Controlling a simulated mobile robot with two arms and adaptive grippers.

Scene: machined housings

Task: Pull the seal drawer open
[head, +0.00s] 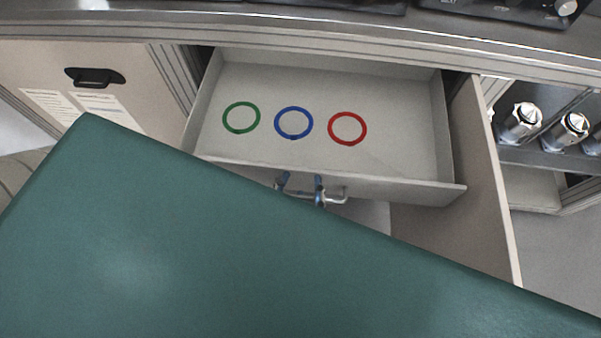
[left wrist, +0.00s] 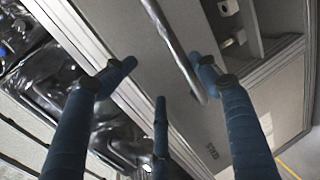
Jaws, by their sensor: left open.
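The seal drawer (head: 400,185) stands pulled out from under the counter. A green ring (head: 241,102), a blue ring (head: 279,123) and a red ring (head: 333,129) lie flat on its floor. Its metal bar handle (head: 338,198) is on the front face and also shows in the left wrist view (left wrist: 172,42). My left gripper (head: 300,184) is at the handle, with blue fingers apart. In the left wrist view the open fingers (left wrist: 163,70) are on both sides of the bar; contact cannot be told. My right gripper is not in view.
A large dark green surface (head: 150,240) fills the foreground and hides most of the left arm. A cabinet panel with a black handle (head: 95,76) is at left. Metal fittings (head: 521,122) stand on a shelf at right. The counter edge (head: 300,38) runs above the drawer.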

